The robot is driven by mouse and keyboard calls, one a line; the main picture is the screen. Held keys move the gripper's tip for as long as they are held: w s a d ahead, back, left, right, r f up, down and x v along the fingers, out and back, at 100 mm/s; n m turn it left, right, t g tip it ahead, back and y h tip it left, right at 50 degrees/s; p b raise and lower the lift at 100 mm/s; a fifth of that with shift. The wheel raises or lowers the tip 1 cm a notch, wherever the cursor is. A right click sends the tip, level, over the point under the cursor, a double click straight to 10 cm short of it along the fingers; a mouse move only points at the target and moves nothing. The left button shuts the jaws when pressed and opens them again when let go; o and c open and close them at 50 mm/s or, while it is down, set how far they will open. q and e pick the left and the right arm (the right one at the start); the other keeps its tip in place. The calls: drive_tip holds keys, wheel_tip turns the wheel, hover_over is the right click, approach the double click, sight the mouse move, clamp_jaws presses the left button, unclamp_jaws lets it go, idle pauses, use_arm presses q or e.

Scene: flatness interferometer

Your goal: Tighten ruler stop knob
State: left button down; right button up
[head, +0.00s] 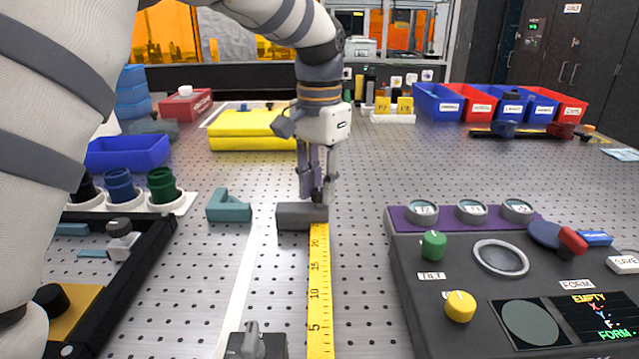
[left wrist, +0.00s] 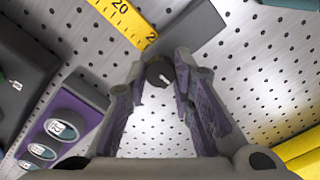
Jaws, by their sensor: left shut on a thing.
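The yellow ruler (head: 318,290) runs away from me along the perforated table, its far end at a dark grey stop block (head: 300,217). The block and ruler also show at the top of the left wrist view, block (left wrist: 195,32) and ruler (left wrist: 122,18). My left gripper (head: 318,192) points down at the block's right part. Its fingertips (left wrist: 165,68) are shut on the small dark stop knob (left wrist: 158,74), which has a white mark on its face. In the head view the fingers mostly hide the knob. My right gripper is not in view.
A grey console (head: 410,300) with knobs and a screen stands at the right. A teal angled block (head: 230,206) lies left of the stop block. A yellow stack (head: 250,130) lies behind the gripper. Another dark block (head: 256,346) sits at the ruler's near end.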

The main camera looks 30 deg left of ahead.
sight(319, 191)
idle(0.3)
use_arm(q)
drive_tip(key=c, duration=1.4)
unclamp_jaws()
drive_tip(key=shift+o, duration=0.2)
wheel_tip(319, 191, up, 12)
